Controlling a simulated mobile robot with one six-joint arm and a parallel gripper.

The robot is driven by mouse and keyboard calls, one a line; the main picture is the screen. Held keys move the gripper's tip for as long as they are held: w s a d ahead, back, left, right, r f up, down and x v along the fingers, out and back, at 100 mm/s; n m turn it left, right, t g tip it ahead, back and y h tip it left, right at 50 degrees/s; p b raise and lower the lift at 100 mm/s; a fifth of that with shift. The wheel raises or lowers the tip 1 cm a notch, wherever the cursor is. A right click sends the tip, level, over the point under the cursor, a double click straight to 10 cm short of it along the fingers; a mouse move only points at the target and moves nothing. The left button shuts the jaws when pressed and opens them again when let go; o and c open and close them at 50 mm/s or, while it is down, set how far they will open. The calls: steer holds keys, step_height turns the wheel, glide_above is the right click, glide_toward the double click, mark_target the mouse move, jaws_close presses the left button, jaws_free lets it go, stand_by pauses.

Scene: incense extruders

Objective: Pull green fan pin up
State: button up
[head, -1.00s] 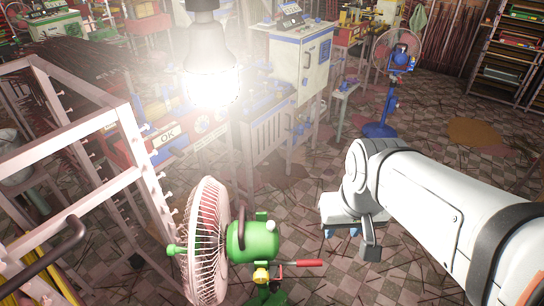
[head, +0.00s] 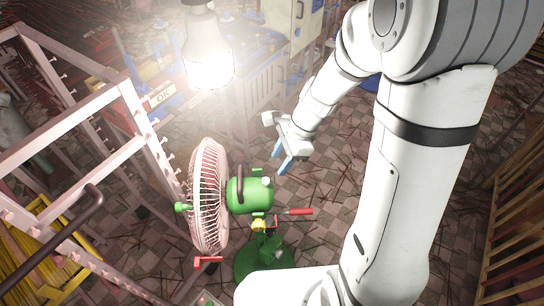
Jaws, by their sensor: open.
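The green fan (head: 243,195) stands on the floor at lower centre, with a green motor housing and a pale round cage (head: 207,190) facing left. A small green pin (head: 257,172) sticks up from the top of the housing. A pale knob (head: 266,181) is beside it. My gripper (head: 279,161) has blue fingers spread apart and empty. In the picture it is just above and right of the pin, apart from it; the depth gap is hard to tell.
A red-handled lever (head: 298,211) juts right from the fan's neck. A lit bulb (head: 208,60) hangs above. A pale metal rack (head: 70,120) stands at left. Machines (head: 235,95) stand behind. Wooden slats (head: 520,225) are at right.

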mark_target(266, 180)
steer(key=shift+m, duration=0.5)
steer(key=x, duration=0.8)
steer(key=shift+w+a+f, duration=0.2)
steer(key=shift+w+f, duration=0.05)
steer(key=shift+c, duration=0.4)
jaws_close()
